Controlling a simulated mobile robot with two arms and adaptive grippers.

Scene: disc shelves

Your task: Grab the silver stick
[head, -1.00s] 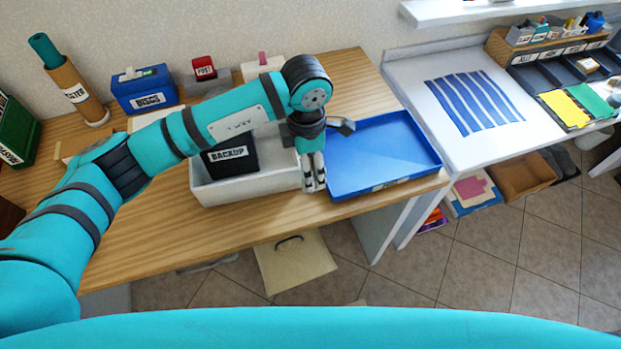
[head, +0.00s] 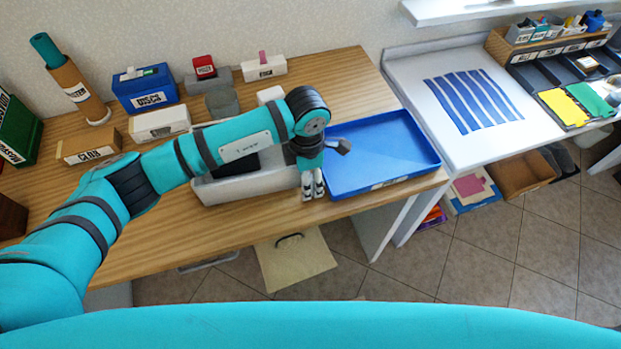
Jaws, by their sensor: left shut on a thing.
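My left gripper (head: 313,192) points down near the table's front edge, between the white bin and the blue tray. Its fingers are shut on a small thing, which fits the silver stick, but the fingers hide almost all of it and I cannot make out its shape. The white bin (head: 240,187) is just left of the gripper, with a black box (head: 238,165) in it, largely covered by my left arm. The blue tray (head: 375,152) is just right of the gripper and looks empty. My right gripper does not show.
On the wooden table (head: 170,235), a blue labelled box (head: 145,92), a white box (head: 160,123) and a cardboard tube (head: 78,90) stand at the back left. A white table (head: 475,125) with blue stripes is at the right. The table's front left is clear.

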